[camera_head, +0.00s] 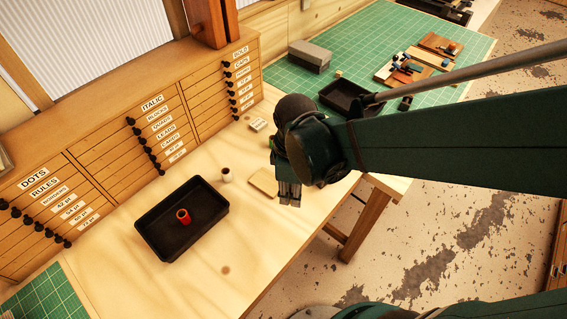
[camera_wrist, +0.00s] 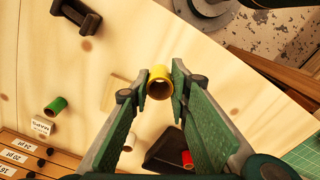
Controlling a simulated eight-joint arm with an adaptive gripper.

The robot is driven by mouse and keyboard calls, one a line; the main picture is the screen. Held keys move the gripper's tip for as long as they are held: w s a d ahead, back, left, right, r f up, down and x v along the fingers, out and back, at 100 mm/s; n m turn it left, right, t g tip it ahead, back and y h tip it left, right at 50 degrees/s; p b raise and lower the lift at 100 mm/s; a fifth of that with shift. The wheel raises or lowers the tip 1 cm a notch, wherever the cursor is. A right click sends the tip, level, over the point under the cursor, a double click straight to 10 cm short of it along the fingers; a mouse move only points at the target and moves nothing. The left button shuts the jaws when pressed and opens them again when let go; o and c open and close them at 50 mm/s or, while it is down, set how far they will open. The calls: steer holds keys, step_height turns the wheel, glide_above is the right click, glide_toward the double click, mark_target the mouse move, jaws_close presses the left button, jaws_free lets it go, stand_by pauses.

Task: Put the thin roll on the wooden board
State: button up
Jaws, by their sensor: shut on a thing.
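My gripper (camera_wrist: 160,88) is shut on a yellow-gold roll (camera_wrist: 159,71), held between its fingertips with the open end facing the wrist camera. In the head view my gripper (camera_head: 289,198) hangs over the table just right of the wooden board (camera_head: 262,182), and the held roll cannot be made out. The board is a thin, pale square lying flat; it also shows in the wrist view (camera_wrist: 113,92), left of the held roll. A red roll (camera_head: 184,216) stands in the black tray (camera_head: 150,239). A cream roll (camera_head: 227,176) stands between tray and board. A green roll (camera_wrist: 56,106) shows only in the wrist view.
A small labelled block (camera_head: 257,125) lies near the drawer cabinet (camera_head: 130,150). A black holder (camera_wrist: 77,16) shows in the wrist view. The far green mat (camera_head: 400,45) carries a grey block (camera_head: 309,57) and another black tray (camera_head: 345,98). Bare tabletop lies in front of the board.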

steer(key=w+a+r+m+p, duration=0.1)
steer(key=w+a+p, duration=0.3)
steer(key=w+a, duration=0.3)
steer(key=shift+w+r, duration=0.4)
steer(key=shift+w, duration=2.45)
steer(key=shift+f, duration=0.1)
glide_above(267, 181)
steer(key=shift+f, duration=2.85)
steer(key=shift+f, duration=2.05)
steer(key=shift+f, duration=0.2)
steer(key=o, duration=0.7)
